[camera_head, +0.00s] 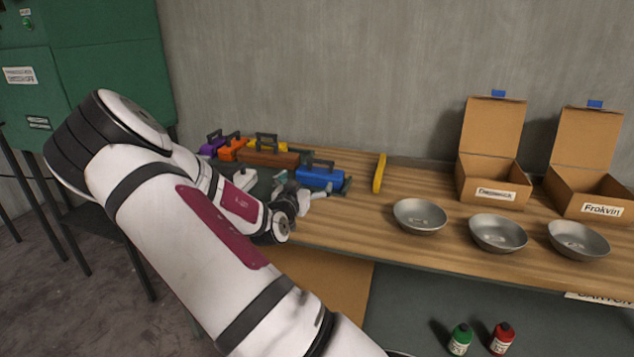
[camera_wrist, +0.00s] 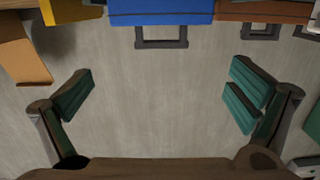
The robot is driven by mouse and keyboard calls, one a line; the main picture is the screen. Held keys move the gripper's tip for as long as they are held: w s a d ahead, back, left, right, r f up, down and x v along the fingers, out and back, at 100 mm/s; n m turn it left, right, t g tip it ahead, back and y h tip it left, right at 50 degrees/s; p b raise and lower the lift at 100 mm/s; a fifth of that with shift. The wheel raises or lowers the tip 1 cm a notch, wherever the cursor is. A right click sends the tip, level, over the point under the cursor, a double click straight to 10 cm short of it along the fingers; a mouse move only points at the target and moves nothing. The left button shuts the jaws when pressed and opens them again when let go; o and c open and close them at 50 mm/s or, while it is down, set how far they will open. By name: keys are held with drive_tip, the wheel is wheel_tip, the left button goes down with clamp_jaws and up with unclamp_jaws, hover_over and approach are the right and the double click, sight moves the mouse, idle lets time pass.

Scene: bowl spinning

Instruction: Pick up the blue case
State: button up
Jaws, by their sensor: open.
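The blue case (camera_head: 320,177) stands on the wooden table, just past my gripper in the head view, with its dark handle on top. In the wrist view the blue case (camera_wrist: 160,12) is at the top edge, cut off by the frame, and its dark handle hangs downward in that picture. My gripper (camera_wrist: 160,95) is open, with its green-padded fingers wide apart and only grey wall showing between them. The handle is above the gap in that view, apart from both fingers. In the head view my gripper (camera_head: 313,187) is partly hidden by my arm.
A brown case (camera_head: 268,158), an orange case (camera_head: 232,152) and a purple case (camera_head: 210,149) stand left of the blue one. A yellow object (camera_head: 379,172) is to its right. Metal bowls (camera_head: 420,215) and open cardboard boxes (camera_head: 490,185) occupy the table's right side.

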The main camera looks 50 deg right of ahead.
sight(320, 160)
drive_tip(key=shift+w+d+r+h, duration=0.1)
drive_tip(key=shift+d+r+h, duration=0.1)
drive_tip(key=shift+d+h, duration=0.15)
drive_tip(key=b+x, duration=0.1)
drive_tip(key=x, duration=0.6)
drive_tip(key=shift+w+d, duration=0.25)
drive_tip(key=shift+d, duration=0.1)
drive_tip(key=shift+t, duration=0.3)
drive_tip(key=shift+b+x, duration=0.3)
drive_tip(key=shift+x, duration=2.6)
drive_tip(key=shift+w+a, duration=0.1)
drive_tip(key=shift+w, duration=0.05)
drive_tip(key=shift+c, duration=0.2)
drive_tip(key=c, duration=2)
